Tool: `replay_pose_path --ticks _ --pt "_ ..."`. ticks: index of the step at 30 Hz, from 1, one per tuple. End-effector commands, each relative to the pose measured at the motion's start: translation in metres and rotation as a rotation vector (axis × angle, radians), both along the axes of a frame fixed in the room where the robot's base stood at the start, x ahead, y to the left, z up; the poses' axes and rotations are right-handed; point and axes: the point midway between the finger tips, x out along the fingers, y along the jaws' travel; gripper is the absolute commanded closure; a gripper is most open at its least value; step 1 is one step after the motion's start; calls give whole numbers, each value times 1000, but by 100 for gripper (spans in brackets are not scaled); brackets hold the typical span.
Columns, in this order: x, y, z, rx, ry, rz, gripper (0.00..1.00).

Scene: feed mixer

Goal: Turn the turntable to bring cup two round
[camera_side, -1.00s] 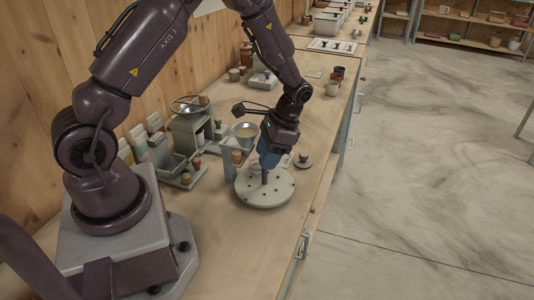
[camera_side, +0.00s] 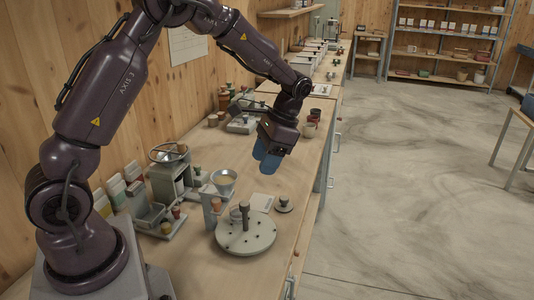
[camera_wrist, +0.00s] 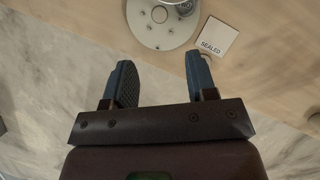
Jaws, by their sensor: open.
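The turntable (camera_side: 262,238) is a pale round disc with small dark holes near its rim, lying on the bench. A dark upright post (camera_side: 245,214) stands at its middle, and a small grey cup (camera_side: 235,213) sits beside the post. In the wrist view the turntable (camera_wrist: 138,25) is cut off by the top edge, with part of a marked grey cup (camera_wrist: 184,5) on it. I cannot tell which cup is cup two. My gripper (camera_side: 266,156) is raised above and behind the turntable, apart from it. Its blue fingers (camera_wrist: 158,68) are open and empty.
A white card reading "SEALED" (camera_wrist: 214,38) lies beside the turntable. A small knobbed disc (camera_side: 284,205) sits near the card. A funnel (camera_side: 223,180) and a grey mill (camera_side: 170,178) stand to the left. Bench space in front of the turntable is clear.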

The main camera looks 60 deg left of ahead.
Motion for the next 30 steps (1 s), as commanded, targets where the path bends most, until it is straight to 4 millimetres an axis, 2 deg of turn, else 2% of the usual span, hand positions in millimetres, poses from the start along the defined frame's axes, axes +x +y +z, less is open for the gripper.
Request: replay_pose_path --ticks 4,12,13,15,17,20,24,27,30 --pt "4 -1 10 0 0 -1 48" --pt "5 -1 12 -1 1 0 48" --pt "5 -1 12 -1 1 0 50" --pt "5 -4 12 -1 1 -7 63" --pt "7 -14 8 -2 10 -32 63" --pt "6 -47 -16 -2 74 -123 63" --pt "-13 -101 -77 108 283 -387 63" --pt "-36 -123 -115 281 471 -625 63" --pt "-51 -132 -138 491 632 -842 63"
